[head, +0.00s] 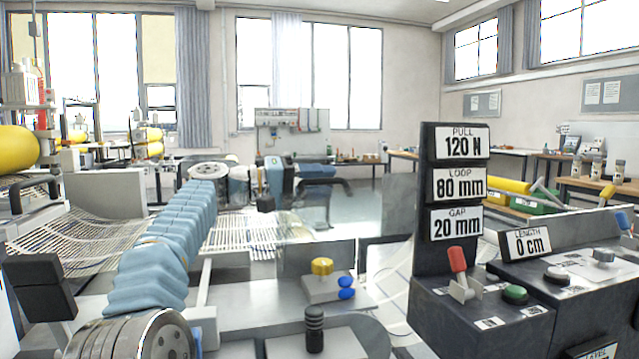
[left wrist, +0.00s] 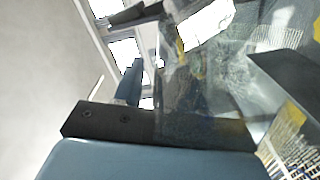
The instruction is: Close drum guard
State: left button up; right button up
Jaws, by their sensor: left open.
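My left arm's blue-sleeved links run from the lower left of the head view to the middle. In the left wrist view a clear, reflective panel (left wrist: 195,100) fills the middle, behind a dark bar with screws. The drum is not clearly visible. My right gripper is not in view.
A dark console with a red lever (head: 458,268) and a green button (head: 515,294) stands at the right. A sign post (head: 423,200) rises beside it. A yellow knob (head: 322,266) and a black knob (head: 314,330) stand in front. Pale mesh (head: 75,235) spreads at left.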

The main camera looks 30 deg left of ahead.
pick_arm(q)
jog(key=v, duration=1.3)
jog(key=shift+s+a, duration=0.2)
jog(key=shift+s, duration=0.15)
jog(key=w+d+m+p, duration=0.1)
jog(key=w+d, duration=0.2)
jog(key=w+d+m+p, duration=0.1)
jog(key=w+d+m, duration=0.1)
jog(key=w+d, duration=0.1)
jog(key=w+d+m+p, duration=0.1)
jog(key=w+d+p, duration=0.1)
jog(key=w+d, duration=0.1)
jog(key=shift+w+f+m, duration=0.1)
jog(key=shift+w+m, duration=0.2)
jog(key=shift+w, duration=0.5)
grip_shut()
